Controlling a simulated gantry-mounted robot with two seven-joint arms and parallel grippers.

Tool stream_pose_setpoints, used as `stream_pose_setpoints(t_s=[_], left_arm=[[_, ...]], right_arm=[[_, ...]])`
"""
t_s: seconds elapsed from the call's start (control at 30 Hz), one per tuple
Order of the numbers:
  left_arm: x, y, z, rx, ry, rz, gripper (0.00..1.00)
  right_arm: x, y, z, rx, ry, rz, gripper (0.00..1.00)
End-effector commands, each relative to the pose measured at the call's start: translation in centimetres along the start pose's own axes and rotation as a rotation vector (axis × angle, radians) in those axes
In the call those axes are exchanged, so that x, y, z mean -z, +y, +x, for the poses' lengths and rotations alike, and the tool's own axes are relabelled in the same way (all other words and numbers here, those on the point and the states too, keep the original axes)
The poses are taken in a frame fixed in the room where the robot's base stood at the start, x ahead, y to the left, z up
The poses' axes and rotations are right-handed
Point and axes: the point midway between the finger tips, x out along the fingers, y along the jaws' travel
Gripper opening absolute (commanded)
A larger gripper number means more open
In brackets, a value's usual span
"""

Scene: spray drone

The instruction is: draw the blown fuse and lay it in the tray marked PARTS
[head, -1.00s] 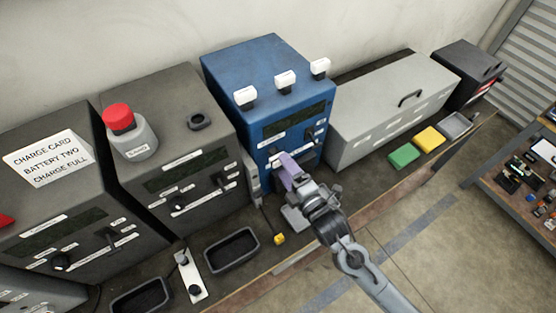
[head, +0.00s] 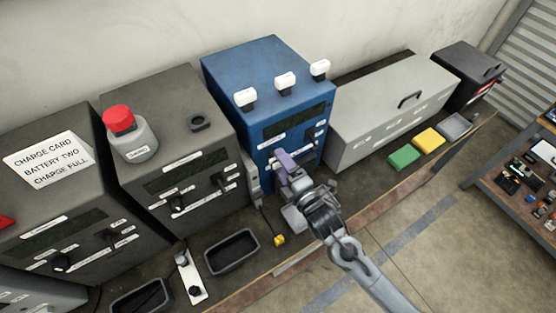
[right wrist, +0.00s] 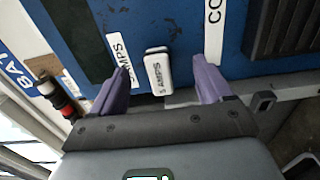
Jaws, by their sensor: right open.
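The blue unit (head: 250,75) stands against the wall, with three white blocks on its top, one of them the left white block (head: 245,97). In the right wrist view a white block with dark lettering (right wrist: 158,72) sits on the blue face, between my purple fingers and beyond their tips. I cannot tell whether it is the blown fuse. My right gripper (head: 286,165) is open and empty in front of the blue unit; it also shows in the right wrist view (right wrist: 164,75). My left gripper is out of view. Two black trays, the nearer-middle tray (head: 232,272) and the lower-left tray (head: 113,306), show no readable PARTS mark.
A long grey case (head: 385,110) stands to the right. Green (head: 404,154) and yellow (head: 428,138) pieces lie in front of it.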

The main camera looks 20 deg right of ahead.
Motion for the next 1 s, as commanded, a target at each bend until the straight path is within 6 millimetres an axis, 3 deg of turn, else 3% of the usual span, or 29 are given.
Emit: stream_pose_setpoints(t_s=[1.0], left_arm=[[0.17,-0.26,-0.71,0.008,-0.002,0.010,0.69]], right_arm=[[-0.01,0.05,-0.01,0.000,0.000,0.000,0.79]])
